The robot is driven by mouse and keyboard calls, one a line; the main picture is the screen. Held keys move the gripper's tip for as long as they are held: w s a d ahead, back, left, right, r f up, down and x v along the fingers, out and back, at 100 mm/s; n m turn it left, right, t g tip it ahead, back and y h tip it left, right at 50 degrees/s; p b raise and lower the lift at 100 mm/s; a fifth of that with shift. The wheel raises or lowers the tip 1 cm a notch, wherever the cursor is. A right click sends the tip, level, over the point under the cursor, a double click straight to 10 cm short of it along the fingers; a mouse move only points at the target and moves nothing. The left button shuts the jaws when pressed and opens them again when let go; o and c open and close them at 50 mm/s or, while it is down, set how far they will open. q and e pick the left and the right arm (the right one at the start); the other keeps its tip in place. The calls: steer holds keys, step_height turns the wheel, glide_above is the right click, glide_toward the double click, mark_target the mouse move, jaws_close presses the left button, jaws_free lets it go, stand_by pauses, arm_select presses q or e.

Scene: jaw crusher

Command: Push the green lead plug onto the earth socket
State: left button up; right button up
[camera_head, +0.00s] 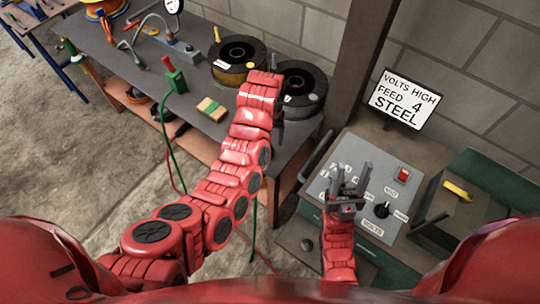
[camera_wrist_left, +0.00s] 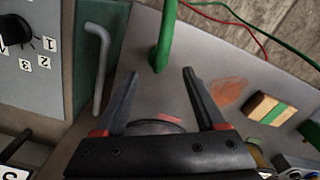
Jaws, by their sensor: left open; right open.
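A thick green piece (camera_wrist_left: 165,38), which looks like the green lead or its plug, is in the left wrist view. Its lower end is against the grey bench top, ahead of my left gripper (camera_wrist_left: 160,73). That gripper is open with nothing between its fingers. In the head view, its fingers are mostly hidden behind my left wrist. My right gripper (camera_head: 354,167) is open and empty above the grey control panel (camera_head: 350,147). The panel has small labels, a red switch and a black knob. I cannot pick out the earth socket; my right gripper covers part of the panel.
The grey bench (camera_head: 135,75) holds wire spools (camera_head: 239,52), a green block with a red top (camera_head: 174,80) and a green-yellow block (camera_head: 211,108). Thin red and green wires hang by the bench. A sign (camera_head: 402,98) stands behind.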

arm_select(q)
steer(key=shift+f, duration=0.6)
steer(key=f+p, duration=0.1)
steer(key=f, duration=0.1)
steer(key=f+p, duration=0.1)
steer(key=f, duration=0.1)
steer(key=shift+s+p, duration=0.35)
steer(key=shift+s, duration=0.05)
steer(key=shift+w+f, duration=0.1)
steer(key=shift+f, duration=0.5)
jaws_close()
